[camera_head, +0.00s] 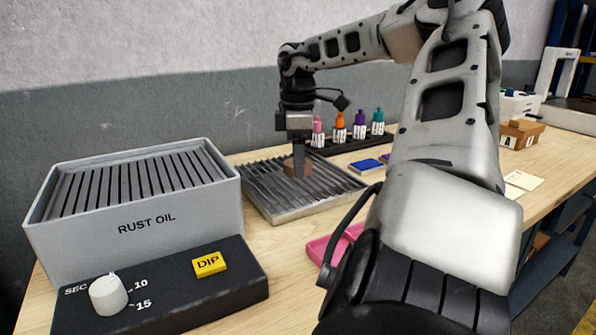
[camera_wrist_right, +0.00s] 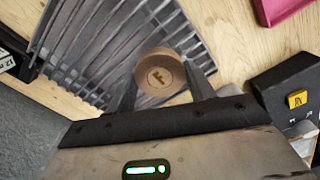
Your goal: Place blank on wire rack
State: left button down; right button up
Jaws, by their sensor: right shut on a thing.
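The blank (camera_wrist_right: 160,77) is a brown, copper-coloured round piece with an F on its face. It also shows in the head view (camera_head: 297,168). My right gripper (camera_head: 299,160) is shut on it, with one finger on each side in the wrist view (camera_wrist_right: 161,88). The wire rack (camera_head: 262,212) is a metal tray with slanted bars, and it lies on the table. The gripper holds the blank over the rack's middle, low down. I cannot tell whether the blank touches the bars. My left gripper is not in view.
A grey rust oil tank (camera_head: 150,222) with a slatted top stands left of the rack, behind a black dip control box (camera_head: 230,290). Several coloured bottles (camera_head: 340,128) stand behind the rack. A pink tray (camera_head: 318,250) lies in front. A blue pad (camera_head: 367,166) lies to the right.

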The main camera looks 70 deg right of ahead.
jog(key=shift+w+d+f, duration=0.1)
jog(key=shift+d+f, duration=0.05)
jog(key=shift+f, duration=0.05)
jog(key=shift+d+f, duration=0.1)
jog(key=shift+f, duration=1.5)
jog(key=shift+f, duration=0.2)
jog(key=o, duration=1.2)
jog(key=shift+c, duration=0.2)
notch_tip(320, 180, up, 12)
jog(key=shift+r+p, duration=0.2)
jog(key=shift+p, duration=0.25)
